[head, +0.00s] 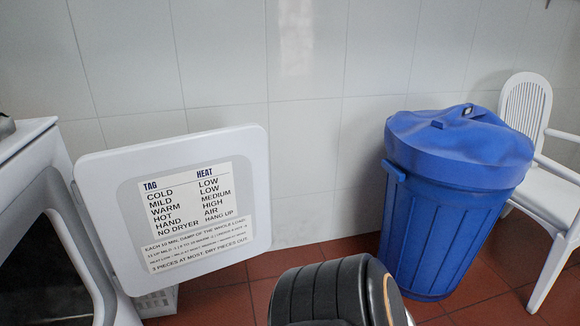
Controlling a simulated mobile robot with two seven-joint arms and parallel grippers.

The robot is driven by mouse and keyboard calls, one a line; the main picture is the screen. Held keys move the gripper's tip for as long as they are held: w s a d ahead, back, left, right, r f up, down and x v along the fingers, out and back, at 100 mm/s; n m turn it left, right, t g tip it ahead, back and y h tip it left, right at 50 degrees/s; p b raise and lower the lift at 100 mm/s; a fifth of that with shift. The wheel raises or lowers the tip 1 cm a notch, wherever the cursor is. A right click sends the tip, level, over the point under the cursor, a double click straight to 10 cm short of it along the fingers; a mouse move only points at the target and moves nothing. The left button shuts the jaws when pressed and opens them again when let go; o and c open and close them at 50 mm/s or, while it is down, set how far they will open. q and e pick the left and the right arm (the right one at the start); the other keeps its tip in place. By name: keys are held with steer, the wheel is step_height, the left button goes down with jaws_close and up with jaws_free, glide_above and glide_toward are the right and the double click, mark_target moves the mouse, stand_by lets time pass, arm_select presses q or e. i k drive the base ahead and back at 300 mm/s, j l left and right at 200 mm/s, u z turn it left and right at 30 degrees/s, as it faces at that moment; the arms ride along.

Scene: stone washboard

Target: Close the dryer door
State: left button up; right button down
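The white dryer (28,138) stands at the left edge, partly cut off, with a dark opening in its front. Its white, square door (256,185) stands open, swung out to the right, with its labelled face toward me. The label (190,213) lists tags and heat settings. The door's left edge meets the dryer's front. A dark ribbed part of my own arm shows at the bottom middle, right of the door and in front of it. Neither gripper's fingers are in view.
A blue lidded bin (435,225) stands on the red tiled floor (215,305) to the right of the door. A white plastic chair (545,190) is at the far right. A white tiled wall (310,110) closes off the back.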

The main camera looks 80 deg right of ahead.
mark_target(165, 213)
steer(key=l+z, duration=0.15)
steer(key=z, duration=0.35)
steer(key=l+z, duration=0.1)
steer(key=z, duration=0.4)
steer(key=l, duration=0.95)
steer(key=i+l, duration=0.2)
steer(key=l, duration=0.15)
steer(key=i+l, duration=0.15)
steer(key=l, duration=0.25)
steer(key=i+l, duration=0.2)
steer(key=l, duration=0.15)
